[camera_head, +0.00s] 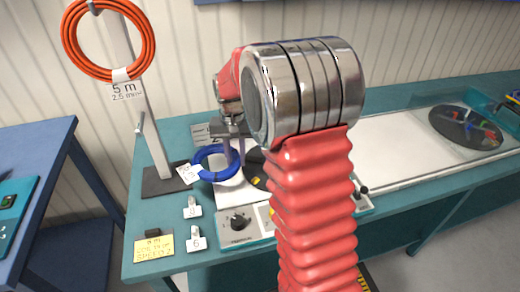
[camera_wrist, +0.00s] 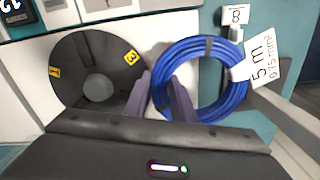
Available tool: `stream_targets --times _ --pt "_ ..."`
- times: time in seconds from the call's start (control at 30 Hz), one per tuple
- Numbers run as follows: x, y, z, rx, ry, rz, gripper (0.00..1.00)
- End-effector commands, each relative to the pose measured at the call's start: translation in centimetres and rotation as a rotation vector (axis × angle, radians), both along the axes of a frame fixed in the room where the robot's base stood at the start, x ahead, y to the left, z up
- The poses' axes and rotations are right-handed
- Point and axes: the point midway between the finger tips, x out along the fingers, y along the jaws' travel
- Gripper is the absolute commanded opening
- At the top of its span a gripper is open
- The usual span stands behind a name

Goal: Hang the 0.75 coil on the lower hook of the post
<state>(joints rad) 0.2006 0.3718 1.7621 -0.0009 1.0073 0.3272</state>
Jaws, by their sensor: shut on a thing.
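The blue 0.75 coil (camera_head: 222,177) shows with its white "5 m 0.75 mm²" label, left of my arm in the head view. My gripper (camera_head: 235,157) is shut on the coil's right side. In the wrist view my fingers (camera_wrist: 162,85) stand at the left side of the coil (camera_wrist: 232,98). I cannot tell if the coil touches the bench. The post (camera_head: 150,120) stands left of the coil on a dark base. An orange 2.5 mm² coil (camera_head: 68,35) hangs on its upper hook. The lower hook (camera_head: 139,127) is bare.
Small numbered tags, 8 (camera_head: 192,211) and 6 (camera_head: 197,243), stand in front of the coil. A yellow note (camera_head: 153,248) lies at the bench's front left. A dark disc (camera_wrist: 75,60) with yellow numbers lies beside the coil. A blue table (camera_head: 35,150) stands at left across a gap.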

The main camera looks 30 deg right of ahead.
Motion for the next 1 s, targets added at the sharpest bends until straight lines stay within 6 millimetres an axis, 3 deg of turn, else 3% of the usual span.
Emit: stream_targets --times 0.03,0.2,0.4,1.0 --pt "0.4 1.7 -0.4 0.0 0.0 0.073 0.0" --pt "1.2 6.5 -1.6 0.0 0.0 0.308 0.0" --pt "1.6 10.2 -2.6 0.0 0.0 0.491 0.0" --pt "1.6 10.9 -2.7 0.0 0.0 0.526 0.0"
